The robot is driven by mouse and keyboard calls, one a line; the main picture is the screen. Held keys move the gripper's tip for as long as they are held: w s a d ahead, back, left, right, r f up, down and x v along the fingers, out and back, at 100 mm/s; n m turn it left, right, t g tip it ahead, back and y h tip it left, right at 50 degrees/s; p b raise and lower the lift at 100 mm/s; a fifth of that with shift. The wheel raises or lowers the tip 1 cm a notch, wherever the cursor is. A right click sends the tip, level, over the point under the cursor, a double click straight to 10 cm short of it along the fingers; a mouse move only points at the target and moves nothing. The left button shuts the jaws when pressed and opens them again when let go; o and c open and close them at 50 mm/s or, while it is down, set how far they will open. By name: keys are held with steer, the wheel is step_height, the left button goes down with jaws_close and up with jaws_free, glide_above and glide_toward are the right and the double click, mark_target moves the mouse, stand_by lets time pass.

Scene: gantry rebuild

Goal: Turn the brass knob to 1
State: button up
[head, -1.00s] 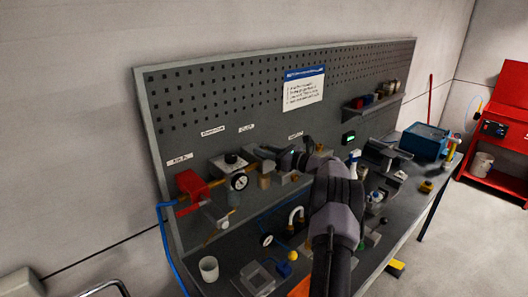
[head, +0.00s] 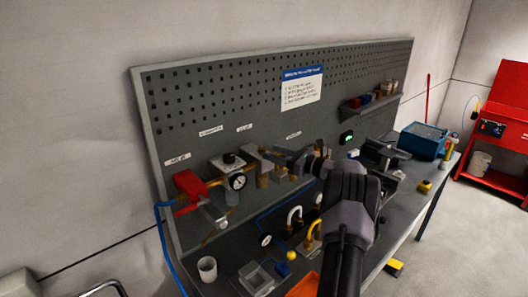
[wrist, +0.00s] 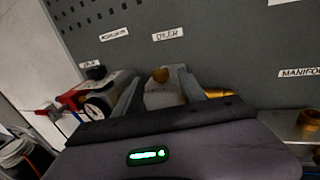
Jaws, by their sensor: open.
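The brass knob (wrist: 160,74) sits on top of a grey block, the oiler (wrist: 163,94), below the OILER label in the wrist view. My gripper (wrist: 158,88) is open, with one finger at each side of the oiler in that view. The knob shows between the fingers; I see no finger touching it. The gripper body hides the lower part of the oiler. In the head view my gripper (head: 276,152) reaches left along the panel to the oiler (head: 251,160). I cannot make out the knob or its number marks there.
A regulator with a black knob and round gauge (head: 238,182) stands just left of the oiler. A red valve (head: 189,184) is farther left. Brass manifold fittings (wrist: 305,118) lie at the right in the wrist view.

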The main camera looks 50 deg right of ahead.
steer(key=s+d, duration=0.2)
steer(key=s, duration=0.9)
steer(key=shift+s, duration=0.4)
